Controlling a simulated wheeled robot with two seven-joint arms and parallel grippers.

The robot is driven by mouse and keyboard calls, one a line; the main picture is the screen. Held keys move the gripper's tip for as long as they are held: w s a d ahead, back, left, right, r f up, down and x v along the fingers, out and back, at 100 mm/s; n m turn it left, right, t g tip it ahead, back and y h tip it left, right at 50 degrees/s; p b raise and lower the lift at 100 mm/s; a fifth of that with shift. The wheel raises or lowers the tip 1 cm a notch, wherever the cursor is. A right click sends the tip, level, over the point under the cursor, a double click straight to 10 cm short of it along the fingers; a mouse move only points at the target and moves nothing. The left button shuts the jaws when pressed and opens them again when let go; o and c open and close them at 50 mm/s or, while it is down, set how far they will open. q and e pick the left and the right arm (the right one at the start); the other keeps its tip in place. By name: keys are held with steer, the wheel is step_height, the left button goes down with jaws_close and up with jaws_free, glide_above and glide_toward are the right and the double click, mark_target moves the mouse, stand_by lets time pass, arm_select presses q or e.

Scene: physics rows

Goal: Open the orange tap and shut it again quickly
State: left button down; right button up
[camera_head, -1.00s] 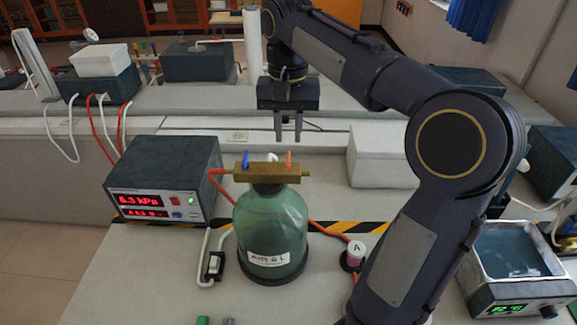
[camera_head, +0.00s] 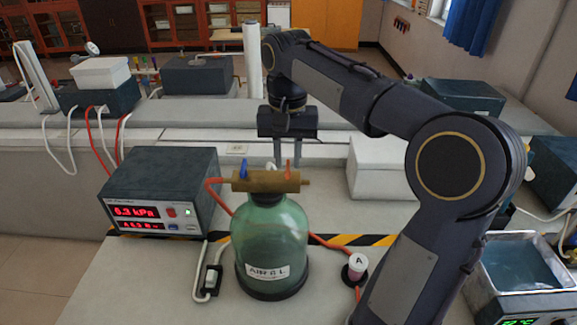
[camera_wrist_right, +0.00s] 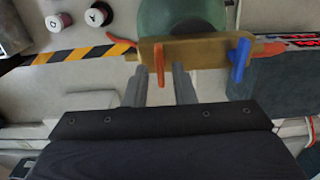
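A green glass bottle (camera_head: 270,240) stands on the bench with a brass manifold (camera_head: 266,182) across its top. The orange tap (camera_head: 288,170) is at the manifold's right end in the head view, its handle standing across the bar. A blue tap (camera_head: 243,168) is at the left end. My right gripper (camera_head: 287,166) is at the orange tap, behind the manifold. In the right wrist view, the orange tap (camera_wrist_right: 158,70) lies between the two spread fingers (camera_wrist_right: 162,78), with visible gaps beside it. My left gripper is not in view.
A pressure box (camera_head: 160,190) reading 6.3 kPa stands left of the bottle, with a red hose to the manifold. A small vial marked A (camera_head: 357,267) stands to the right. A white box (camera_head: 380,168) is behind, and a water bath (camera_head: 525,265) is at far right.

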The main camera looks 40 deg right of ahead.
steer(key=shift+f+b, duration=0.75)
steer(key=shift+f, duration=0.6)
steer(key=shift+r, duration=0.25)
steer(key=shift+r+p, duration=0.35)
steer(key=shift+p, duration=0.3)
steer(key=shift+r, duration=0.15)
steer(key=shift+c, duration=0.4)
jaws_close()
